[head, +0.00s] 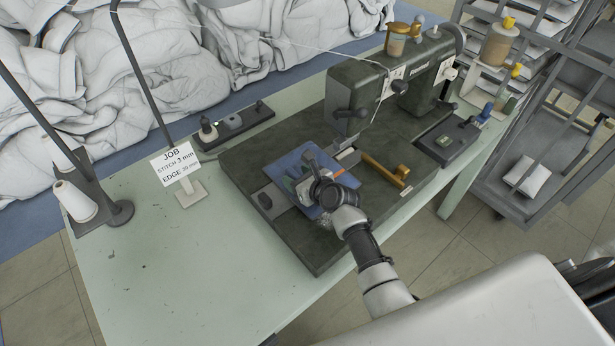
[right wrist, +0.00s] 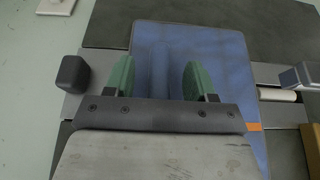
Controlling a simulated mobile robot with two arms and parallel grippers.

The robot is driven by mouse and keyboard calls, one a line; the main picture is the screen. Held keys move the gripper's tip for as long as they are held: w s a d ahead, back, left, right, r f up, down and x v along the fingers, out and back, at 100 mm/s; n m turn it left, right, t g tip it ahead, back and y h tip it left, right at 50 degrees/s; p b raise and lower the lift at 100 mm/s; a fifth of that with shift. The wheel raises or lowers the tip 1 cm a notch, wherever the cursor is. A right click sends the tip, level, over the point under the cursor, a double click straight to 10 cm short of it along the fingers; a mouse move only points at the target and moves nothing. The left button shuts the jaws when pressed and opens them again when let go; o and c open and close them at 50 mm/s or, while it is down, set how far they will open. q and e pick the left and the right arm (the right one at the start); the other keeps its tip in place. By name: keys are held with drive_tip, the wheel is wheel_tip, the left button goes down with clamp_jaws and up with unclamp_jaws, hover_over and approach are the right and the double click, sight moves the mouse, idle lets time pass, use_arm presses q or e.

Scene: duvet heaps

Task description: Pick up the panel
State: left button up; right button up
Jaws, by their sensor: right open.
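The panel is a flat blue piece (head: 290,162) lying on the dark bed of the sewing machine (head: 385,80). In the right wrist view the panel (right wrist: 222,50) fills the middle, with a raised ridge running along it between my fingers. My right gripper (head: 297,180) is over the panel, with its wrist covering the panel's near part in the head view. Its two green fingers (right wrist: 157,78) are apart, one on each side of the ridge, with nothing clamped. I cannot tell whether the fingertips touch the panel. My left gripper is not in view.
A brass-coloured bar (head: 385,170) lies right of the panel. A job card (head: 175,163) stands on the pale green table (head: 150,270), near thread cones (head: 75,202). White duvet heaps (head: 120,80) lie behind. A cart (head: 560,150) stands at right. The table's front left is clear.

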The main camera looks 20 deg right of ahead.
drive_tip(key=c, duration=0.9)
clamp_jaws()
drive_tip(key=shift+r, duration=0.2)
